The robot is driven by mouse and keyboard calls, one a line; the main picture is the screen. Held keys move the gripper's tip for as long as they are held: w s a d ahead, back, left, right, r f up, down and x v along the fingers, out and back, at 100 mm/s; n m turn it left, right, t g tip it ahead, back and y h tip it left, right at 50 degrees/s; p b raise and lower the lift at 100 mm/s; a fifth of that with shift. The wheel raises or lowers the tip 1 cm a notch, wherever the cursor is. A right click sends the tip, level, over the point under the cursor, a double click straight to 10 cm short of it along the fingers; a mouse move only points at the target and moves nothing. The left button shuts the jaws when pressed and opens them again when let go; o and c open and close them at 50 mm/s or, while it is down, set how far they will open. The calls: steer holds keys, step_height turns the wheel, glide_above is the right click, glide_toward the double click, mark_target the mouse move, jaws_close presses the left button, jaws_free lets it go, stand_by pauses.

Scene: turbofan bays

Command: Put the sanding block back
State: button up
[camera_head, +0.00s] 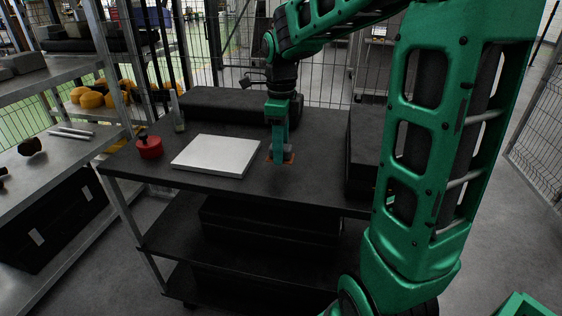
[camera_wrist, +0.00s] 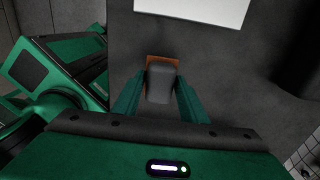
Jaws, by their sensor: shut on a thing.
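The sanding block shows in the wrist view (camera_wrist: 160,84) as a grey rounded body above an orange-brown base. It is between the two green fingers of my gripper (camera_wrist: 159,100), which is shut on it. In the head view my gripper (camera_head: 280,150) points down at the dark cart top, with the orange edge of the sanding block (camera_head: 289,157) showing at the fingertips. The block is at or just above the cart top; I cannot tell whether it touches. The fingers hide part of it in the head view.
A white flat panel (camera_head: 215,156) lies left of my gripper on the cart top (camera_head: 245,188). A red container (camera_head: 149,147) and a bottle (camera_head: 177,112) stand farther left. Black cases lie at the back (camera_head: 222,104) and right (camera_head: 364,150). A metal shelf (camera_head: 62,141) stands left.

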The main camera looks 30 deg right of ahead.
mark_target(283, 172)
steer(key=shift+s+d+f, duration=0.15)
steer(key=shift+d+f, duration=0.2)
steer(key=shift+f, duration=1.9)
steer(key=o, duration=1)
steer(key=shift+f, duration=0.1)
step_height(283, 172, up, 12)
steer(key=shift+r, duration=0.15)
steer(key=s+d+f+n, duration=0.1)
steer(key=s+f+n, duration=0.2)
steer(key=s+n, duration=0.4)
steer(key=s+d+f+n, duration=0.1)
steer(key=s+f+n, duration=0.3)
steer(key=s, duration=0.5)
steer(key=s+d+f+n, duration=0.2)
steer(key=s+f+n, duration=0.2)
steer(key=s+n, duration=0.5)
steer(key=shift+f+n, duration=0.2)
steer(key=shift+n, duration=0.1)
